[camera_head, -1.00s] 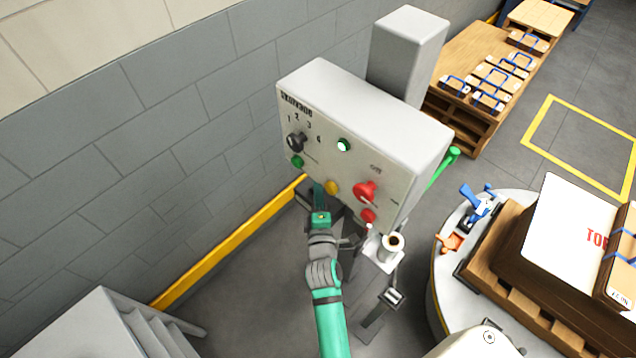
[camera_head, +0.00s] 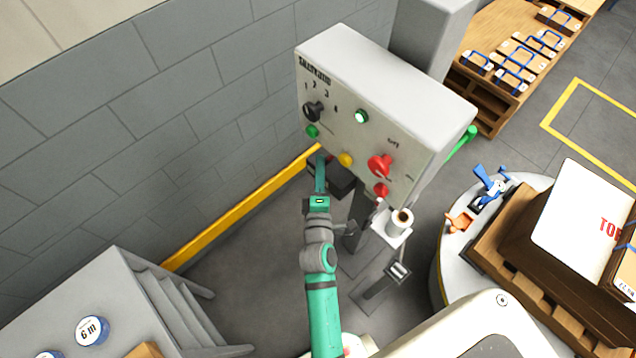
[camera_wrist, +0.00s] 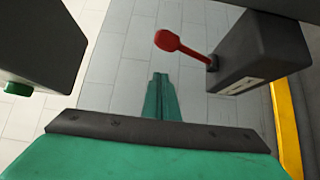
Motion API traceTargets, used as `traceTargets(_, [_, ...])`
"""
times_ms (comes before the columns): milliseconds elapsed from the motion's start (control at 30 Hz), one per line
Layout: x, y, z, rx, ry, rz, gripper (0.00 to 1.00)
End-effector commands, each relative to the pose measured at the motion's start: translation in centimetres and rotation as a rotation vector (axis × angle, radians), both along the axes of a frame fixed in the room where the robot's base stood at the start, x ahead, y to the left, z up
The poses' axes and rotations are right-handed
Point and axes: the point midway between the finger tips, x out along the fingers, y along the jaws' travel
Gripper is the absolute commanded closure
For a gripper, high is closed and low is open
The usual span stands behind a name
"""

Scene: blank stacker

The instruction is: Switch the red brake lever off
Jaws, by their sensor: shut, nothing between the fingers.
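In the head view the dark box (camera_head: 342,181) sits low under the control panel; I cannot make out the lever there. My gripper (camera_wrist: 160,80) is shut and empty, its green fingers together. In the wrist view its tips lie below and left of the lever head, apart from it in the picture. In the head view my gripper (camera_head: 320,160) points up beside the box's left side.
The grey control panel (camera_head: 350,88) carries a red knob (camera_head: 379,165), a yellow button (camera_head: 345,159) and a black dial (camera_head: 313,110). A cup (camera_head: 400,222) stands right of my arm. A yellow floor rail (camera_head: 240,212) runs along the wall. A grey stepped unit (camera_head: 115,290) stands left.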

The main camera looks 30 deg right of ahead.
Motion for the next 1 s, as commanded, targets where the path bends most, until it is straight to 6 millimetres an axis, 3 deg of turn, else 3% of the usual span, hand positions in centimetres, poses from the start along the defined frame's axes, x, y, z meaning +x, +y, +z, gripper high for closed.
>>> traceTargets(167, [-2.2, 2.0, -0.8, 0.002, 0.001, 0.010, 1.00])
traceTargets(400, [-4.0, 2.7, -1.3, 0.001, -0.002, 0.005, 1.00])
traceTargets(1000, [-4.3, 2.8, -1.3, 0.000, -0.001, 0.003, 1.00])
